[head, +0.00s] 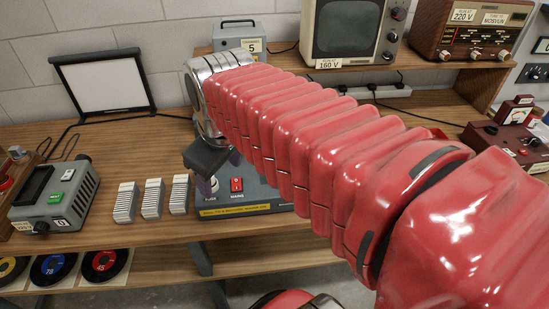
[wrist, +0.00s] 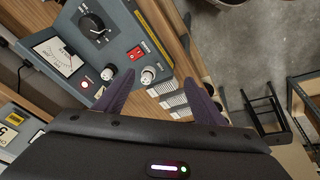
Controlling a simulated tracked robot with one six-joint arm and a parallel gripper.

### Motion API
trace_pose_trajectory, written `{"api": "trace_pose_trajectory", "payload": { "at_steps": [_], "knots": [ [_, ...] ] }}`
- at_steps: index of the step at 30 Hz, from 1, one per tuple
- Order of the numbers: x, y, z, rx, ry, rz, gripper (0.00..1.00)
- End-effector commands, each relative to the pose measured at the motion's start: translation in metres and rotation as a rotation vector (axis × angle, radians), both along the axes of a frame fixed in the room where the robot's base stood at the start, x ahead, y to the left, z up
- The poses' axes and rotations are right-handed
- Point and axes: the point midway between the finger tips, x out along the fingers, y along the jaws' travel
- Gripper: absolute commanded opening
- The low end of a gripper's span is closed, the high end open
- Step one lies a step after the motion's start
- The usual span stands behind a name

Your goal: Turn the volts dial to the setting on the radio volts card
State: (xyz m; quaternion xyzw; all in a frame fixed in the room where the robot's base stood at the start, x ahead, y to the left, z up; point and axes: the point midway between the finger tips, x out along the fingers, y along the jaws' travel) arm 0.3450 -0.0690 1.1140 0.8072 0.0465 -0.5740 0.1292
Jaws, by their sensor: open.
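The radio (head: 470,32) stands on the upper shelf at right in the head view; its white volts card (head: 463,16) reads 220 V. The blue-grey supply unit (head: 262,196) sits on the bench, partly hidden by my arm. In the wrist view, its black volts dial (wrist: 92,25) is at upper left on the panel; its pointer setting is too small to read. My gripper (head: 218,172) is over the unit in the head view. In the wrist view my gripper (wrist: 157,76) is open and empty, its fingers apart and off to the right of the dial.
The unit's panel also has a meter (wrist: 60,55), a red switch (wrist: 137,52) and a white knob (wrist: 148,75). A television (head: 347,30) with a 160 V card (head: 328,64) stands on the shelf.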

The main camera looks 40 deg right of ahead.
Motion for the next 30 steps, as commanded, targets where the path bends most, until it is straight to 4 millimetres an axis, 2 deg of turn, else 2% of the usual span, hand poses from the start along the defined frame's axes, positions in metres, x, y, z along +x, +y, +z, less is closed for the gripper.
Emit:
{"api": "trace_pose_trajectory", "payload": {
  "at_steps": [1, 9, 19, 24, 30],
  "knots": [
    [0.007, -0.013, 0.002, -0.015, 0.026, 0.021, 0.63],
    [0.034, -0.079, 0.011, -0.075, 0.155, 0.203, 0.63],
    [0.05, -0.168, 0.007, -0.085, 0.287, 0.427, 0.63],
    [0.051, -0.192, 0.005, -0.079, 0.316, 0.492, 0.63],
    [0.051, -0.195, 0.004, -0.079, 0.32, 0.508, 0.63]
  ]
}}
